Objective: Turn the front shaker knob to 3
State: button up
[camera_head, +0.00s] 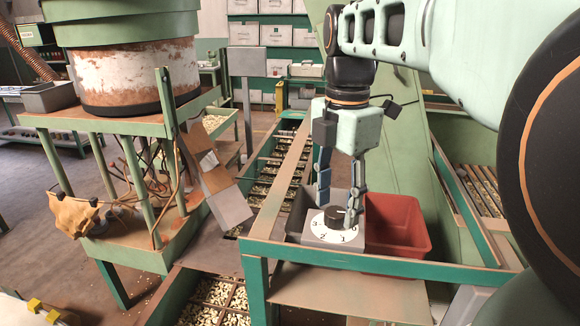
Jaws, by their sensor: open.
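The front shaker knob (334,216) is a dark round knob on a white dial (321,231) with printed numbers; 3, 2 and 1 can be made out, with 3 on the left and 1 on the right. The dial sits on top of a grey box (325,243) on the green stand. My gripper (338,200) points down over the dial. Its two fingers are apart, one at the left and one at the right of the knob. I cannot tell whether either finger touches the knob, or exactly where its pointer faces.
A red bin (396,225) stands right beside the dial box, and a grey bin (303,212) lies behind it to the left. The green stand's rail (380,266) runs in front. A green hopper machine with a rusty white drum (136,72) stands at the left.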

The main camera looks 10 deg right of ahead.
jog(key=shift+f, duration=0.7)
jog(key=c, duration=1.1)
